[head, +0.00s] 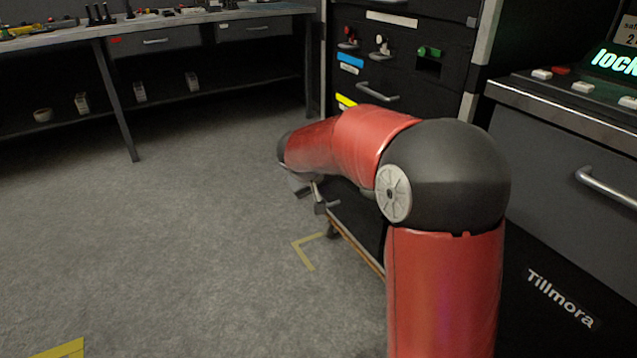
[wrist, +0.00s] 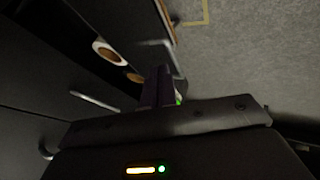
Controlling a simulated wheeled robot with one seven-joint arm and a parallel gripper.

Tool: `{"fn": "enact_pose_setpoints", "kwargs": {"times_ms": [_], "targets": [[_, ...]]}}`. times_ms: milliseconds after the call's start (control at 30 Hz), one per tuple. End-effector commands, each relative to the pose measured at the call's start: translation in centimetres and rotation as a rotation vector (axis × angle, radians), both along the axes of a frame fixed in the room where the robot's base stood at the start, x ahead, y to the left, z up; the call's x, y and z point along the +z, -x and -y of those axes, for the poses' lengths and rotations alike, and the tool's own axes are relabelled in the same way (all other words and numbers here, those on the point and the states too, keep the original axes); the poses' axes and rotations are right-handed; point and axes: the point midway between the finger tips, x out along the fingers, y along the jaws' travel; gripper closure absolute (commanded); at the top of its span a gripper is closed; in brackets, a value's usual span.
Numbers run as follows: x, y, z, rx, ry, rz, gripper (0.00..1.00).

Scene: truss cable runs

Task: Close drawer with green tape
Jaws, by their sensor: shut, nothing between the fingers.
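A low drawer (head: 357,243) of the dark cabinet stands pulled out, seen behind my arm in the head view. Its wood-coloured edge (wrist: 166,20) also shows in the wrist view. A small green patch (wrist: 179,99), perhaps the green tape, shows right beside my fingertips; most of the front is hidden. My gripper (wrist: 160,72) is shut and empty, close to the drawer's front end; I cannot tell whether it touches. In the head view my arm hides much of the lower cabinet.
Upper cabinet drawers with blue tape (head: 350,60) and yellow tape (head: 345,101) look shut. A workbench (head: 150,27) stands at the back left. A grey-fronted unit (head: 580,170) stands close on the right. The floor (head: 180,230) on the left is clear.

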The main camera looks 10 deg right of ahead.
Motion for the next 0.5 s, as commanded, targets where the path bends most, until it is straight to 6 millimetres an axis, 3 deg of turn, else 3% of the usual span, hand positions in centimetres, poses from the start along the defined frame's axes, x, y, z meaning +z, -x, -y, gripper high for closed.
{"fn": "enact_pose_setpoints", "kwargs": {"times_ms": [133,300,500], "targets": [[-2.7,-1.5,1.0,-0.001,-0.001,-0.004,1.0],[-2.1,-2.2,3.6,-0.003,-0.001,0.0,1.0],[-2.2,-2.5,4.7,-0.001,-0.001,-0.001,1.0]]}}
